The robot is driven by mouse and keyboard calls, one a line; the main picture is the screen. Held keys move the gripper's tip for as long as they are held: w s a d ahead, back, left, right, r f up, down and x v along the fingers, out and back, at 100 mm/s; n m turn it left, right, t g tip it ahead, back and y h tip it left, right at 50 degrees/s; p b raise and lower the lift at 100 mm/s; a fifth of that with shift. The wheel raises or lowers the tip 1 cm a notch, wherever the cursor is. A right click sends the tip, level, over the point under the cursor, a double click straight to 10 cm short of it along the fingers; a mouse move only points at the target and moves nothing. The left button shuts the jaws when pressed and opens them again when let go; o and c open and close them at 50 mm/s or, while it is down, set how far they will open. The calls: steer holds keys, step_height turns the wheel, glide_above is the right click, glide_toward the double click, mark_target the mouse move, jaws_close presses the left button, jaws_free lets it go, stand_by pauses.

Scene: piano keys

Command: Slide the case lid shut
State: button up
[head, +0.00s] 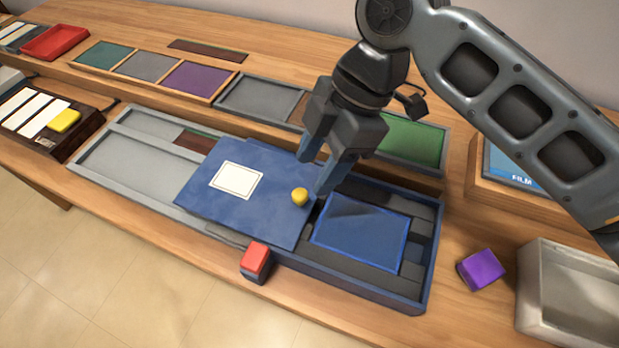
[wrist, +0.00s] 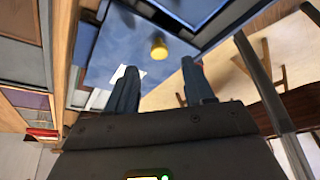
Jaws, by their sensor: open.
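The blue case lid (head: 220,205) is a flat panel with a white label (head: 237,181) and a round yellow knob (head: 300,197) near its right edge. It covers the middle of the long case, while the right part of the case (head: 420,290) stands uncovered and shows a blue panel (head: 360,233) in a dark lining. My gripper (head: 322,178) is open above the lid's right edge, close to the knob. In the wrist view the knob (wrist: 159,47) appears between the two fingers, apart from both. The head view does not settle the height gap.
A red-topped block (head: 257,261) stands at the case's front edge. A purple cube (head: 481,269) and a grey bin (head: 570,300) are at the right. Coloured trays, including a green one (head: 410,141), line the back. A keyed box (head: 45,118) is at the left.

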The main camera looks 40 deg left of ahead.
mark_target(301, 193)
steer(key=shift+x, duration=2.65)
steer(key=shift+c, duration=0.3)
jaws_close()
